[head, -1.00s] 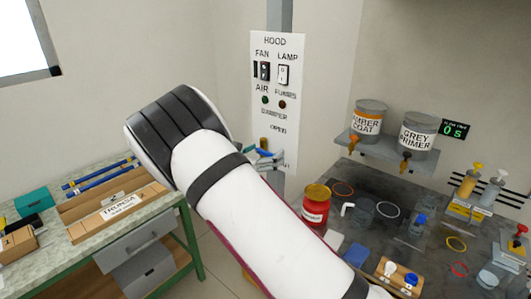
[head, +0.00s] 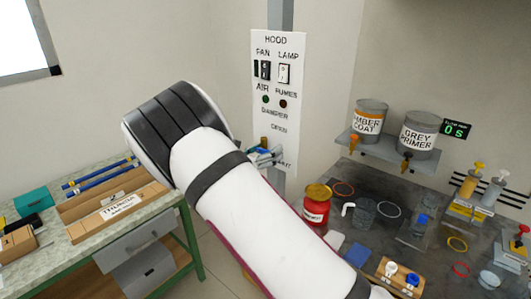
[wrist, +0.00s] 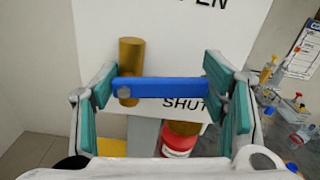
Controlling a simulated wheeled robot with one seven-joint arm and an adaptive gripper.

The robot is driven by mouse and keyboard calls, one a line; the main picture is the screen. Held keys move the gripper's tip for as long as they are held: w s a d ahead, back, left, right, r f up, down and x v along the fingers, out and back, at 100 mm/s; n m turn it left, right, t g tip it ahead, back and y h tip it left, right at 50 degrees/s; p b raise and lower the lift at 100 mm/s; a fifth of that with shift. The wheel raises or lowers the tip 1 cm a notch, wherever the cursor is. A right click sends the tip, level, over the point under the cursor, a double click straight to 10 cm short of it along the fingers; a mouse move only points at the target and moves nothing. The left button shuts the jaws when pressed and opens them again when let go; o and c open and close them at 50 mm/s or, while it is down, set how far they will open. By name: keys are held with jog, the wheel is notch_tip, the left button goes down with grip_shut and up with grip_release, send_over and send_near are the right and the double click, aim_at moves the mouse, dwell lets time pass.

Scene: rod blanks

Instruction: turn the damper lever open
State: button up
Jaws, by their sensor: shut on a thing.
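The damper lever (wrist: 165,87) is a blue bar that lies nearly level in the wrist view. A brass cylinder (wrist: 130,58) stands at its left end. My gripper (wrist: 160,84) has its teal-padded fingers on either side of the bar, one near the brass cylinder and one at the bar's right end, shut on it. The word SHUT is printed just below the bar's right part, and the end of OPEN shows at the top. In the head view my gripper (head: 262,157) is small and partly hidden by my arm, at the lower part of the white hood panel (head: 290,60).
A shelf with two paint cans (head: 369,118) is on the wall to the right. Below it a dark bench (head: 385,240) holds a red tin (head: 316,206), rings and bottles. A green-framed workbench (head: 150,215) with wooden trays is at the left.

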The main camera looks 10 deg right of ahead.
aim_at(265, 137)
jog(key=n, duration=0.2)
jog(key=r+n+b, duration=0.1)
jog(key=n, duration=0.1)
jog(key=shift+w+a, duration=0.15)
jog(key=shift+w, duration=0.1)
jog(key=n, duration=0.2)
jog(key=n+b, duration=0.1)
jog(key=shift+w+a+r+n, duration=0.2)
jog(key=shift+w+r+n, duration=0.1)
jog(key=shift+n, duration=0.1)
jog(key=n, duration=0.4)
jog(key=shift+w+a+r+b, duration=0.15)
jog(key=shift+w+a+b, duration=0.2)
jog(key=shift+w, duration=0.05)
jog(key=shift+w+a+n+b, duration=0.15)
jog(key=shift+w+n, duration=0.05)
jog(key=shift+n, duration=0.85)
jog(key=shift+w+a+n+b, duration=0.1)
jog(key=shift+w+n+b, duration=0.05)
jog(key=shift+n, duration=0.9)
jog(key=o, duration=1.7)
jog(key=shift+o, duration=0.2)
